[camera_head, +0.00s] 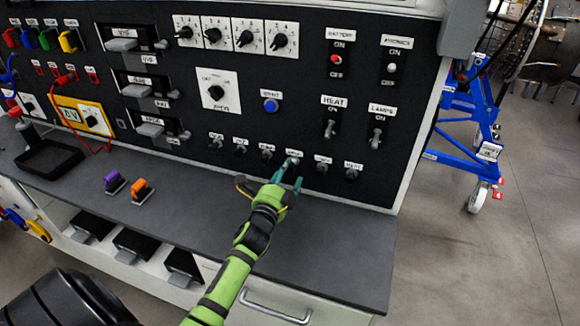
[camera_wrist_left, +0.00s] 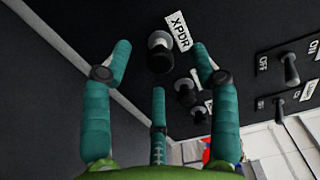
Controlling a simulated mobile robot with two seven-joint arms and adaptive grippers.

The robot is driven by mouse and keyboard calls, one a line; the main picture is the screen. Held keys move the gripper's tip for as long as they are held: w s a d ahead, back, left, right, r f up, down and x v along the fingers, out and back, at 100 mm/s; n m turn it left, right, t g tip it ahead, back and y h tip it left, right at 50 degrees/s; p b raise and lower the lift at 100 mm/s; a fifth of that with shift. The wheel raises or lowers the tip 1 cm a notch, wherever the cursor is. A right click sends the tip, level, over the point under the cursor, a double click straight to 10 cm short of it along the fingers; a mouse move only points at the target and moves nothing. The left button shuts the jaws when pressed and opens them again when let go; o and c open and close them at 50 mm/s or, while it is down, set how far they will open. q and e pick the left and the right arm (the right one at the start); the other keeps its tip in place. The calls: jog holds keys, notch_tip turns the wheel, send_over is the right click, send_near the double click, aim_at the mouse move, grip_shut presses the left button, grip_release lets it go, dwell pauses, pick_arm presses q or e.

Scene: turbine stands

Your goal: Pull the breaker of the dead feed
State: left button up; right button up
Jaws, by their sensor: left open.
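A row of small black breaker knobs (camera_head: 240,150) runs along the lower part of the black panel, each under a small white label. In the left wrist view a black knob (camera_wrist_left: 160,54) beside the label XPDR (camera_wrist_left: 180,30) stands between my fingers. More breaker knobs (camera_wrist_left: 186,92) lie beyond it. My left gripper (camera_head: 286,172) is open at the row, close to the panel, and partly covers one breaker. I see no finger clearly closed on the knob. Which feed is dead I cannot tell. My right gripper is not in view.
Above the row are a blue button (camera_head: 270,105), a HEAT switch (camera_head: 330,128) and a LAMPS switch (camera_head: 376,138). A dark shelf (camera_head: 340,240) lies below, bearing a purple clip (camera_head: 113,182), an orange clip (camera_head: 142,190) and a black tray (camera_head: 50,158). The shelf's right part is clear.

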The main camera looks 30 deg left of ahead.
pick_arm(q)
jog(key=p+v, duration=0.1)
jog(key=v, duration=0.4)
dwell(0.3)
dwell(0.4)
